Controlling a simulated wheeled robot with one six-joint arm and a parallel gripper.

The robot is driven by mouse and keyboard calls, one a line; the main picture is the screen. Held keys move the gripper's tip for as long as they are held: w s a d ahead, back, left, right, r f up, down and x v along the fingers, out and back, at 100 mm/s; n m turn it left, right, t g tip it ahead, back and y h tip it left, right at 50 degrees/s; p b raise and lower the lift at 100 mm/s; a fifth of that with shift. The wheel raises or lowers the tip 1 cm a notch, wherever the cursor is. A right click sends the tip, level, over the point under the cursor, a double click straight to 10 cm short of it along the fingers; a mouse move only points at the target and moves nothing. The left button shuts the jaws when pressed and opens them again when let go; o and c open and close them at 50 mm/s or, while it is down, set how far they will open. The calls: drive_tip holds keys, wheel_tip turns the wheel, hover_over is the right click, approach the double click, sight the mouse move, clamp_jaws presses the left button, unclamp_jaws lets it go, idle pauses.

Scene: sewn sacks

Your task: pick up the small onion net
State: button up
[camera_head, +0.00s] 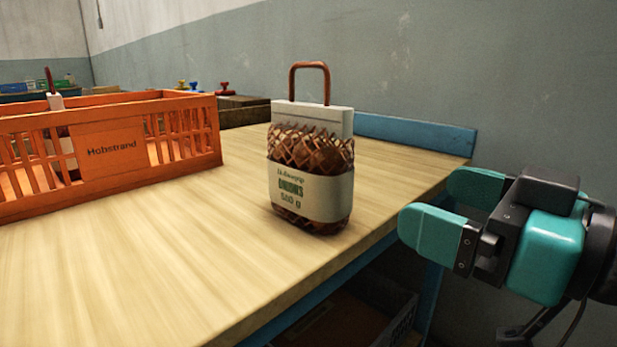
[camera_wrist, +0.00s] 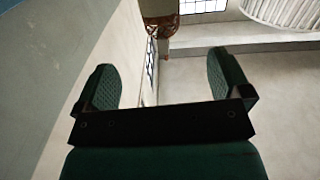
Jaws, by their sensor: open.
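The small onion net (camera_head: 310,180) stands upright on the wooden table (camera_head: 200,250), near its right edge. It is a brown mesh with onions inside, a pale label band marked 510 g or similar, a white top strip and a reddish-brown loop handle (camera_head: 309,68). My gripper (camera_head: 436,205) is to the right of the net, past the table edge, with its teal fingers apart and nothing between them.
An orange crate (camera_head: 108,149) marked Hobstrand stands at the left of the table, with a white and red item inside. A blue rail (camera_head: 415,133) runs along the back edge. Red-knobbed things (camera_head: 222,88) stand behind. The tabletop in front of the net is clear.

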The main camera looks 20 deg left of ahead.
sight(328, 78)
drive_tip(key=p+x, duration=1.1)
drive_tip(key=p, duration=0.1)
drive_tip(key=shift+s+r, duration=0.1)
drive_tip(key=p+x, duration=0.4)
drive_tip(key=shift+a+r, duration=0.15)
drive_tip(key=shift+a, duration=0.4)
drive_tip(key=c, duration=1.5)
drive_tip(key=shift+o, duration=0.2)
wheel_tip(328, 78, up, 10)
drive_tip(key=p, duration=0.3)
drive_tip(key=shift+p, duration=0.4)
